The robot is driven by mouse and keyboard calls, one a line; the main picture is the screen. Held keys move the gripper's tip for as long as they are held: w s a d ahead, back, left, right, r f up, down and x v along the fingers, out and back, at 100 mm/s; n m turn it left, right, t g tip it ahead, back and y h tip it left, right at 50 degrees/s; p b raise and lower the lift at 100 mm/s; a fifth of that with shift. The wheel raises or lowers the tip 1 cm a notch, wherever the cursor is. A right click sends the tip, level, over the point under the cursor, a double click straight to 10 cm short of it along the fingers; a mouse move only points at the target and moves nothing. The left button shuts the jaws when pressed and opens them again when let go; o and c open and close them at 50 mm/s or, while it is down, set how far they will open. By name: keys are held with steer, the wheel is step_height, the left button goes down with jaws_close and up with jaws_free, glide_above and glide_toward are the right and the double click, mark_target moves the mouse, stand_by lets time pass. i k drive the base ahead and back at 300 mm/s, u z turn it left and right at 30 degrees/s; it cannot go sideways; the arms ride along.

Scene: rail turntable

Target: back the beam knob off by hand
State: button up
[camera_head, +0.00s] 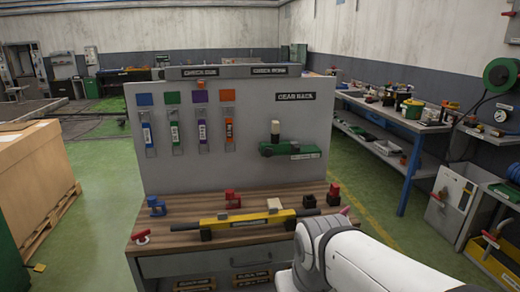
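A long yellow beam (262,218) with dark ends lies across the wooden top of the workbench (180,241). A dark block (206,235) sits at its left front, and a pale block (274,204) stands behind it. I cannot tell for sure which part is the beam knob. A small red piece (141,237) lies at the bench's left front. My white arm enters at the lower right and covers the bench's right front corner. My gripper is not in view, so its state does not show.
Blue (156,206), red (232,199) and red-and-black (334,195) small fixtures stand behind the beam. A grey panel (240,160) rises behind, holding colored hanging tools and a green device (290,150). Green floor is open between.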

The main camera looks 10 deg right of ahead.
mark_target(268, 151)
steer(key=k, duration=0.6)
steer(key=z, duration=0.4)
steer(key=i, duration=1.45)
steer(key=z, duration=0.15)
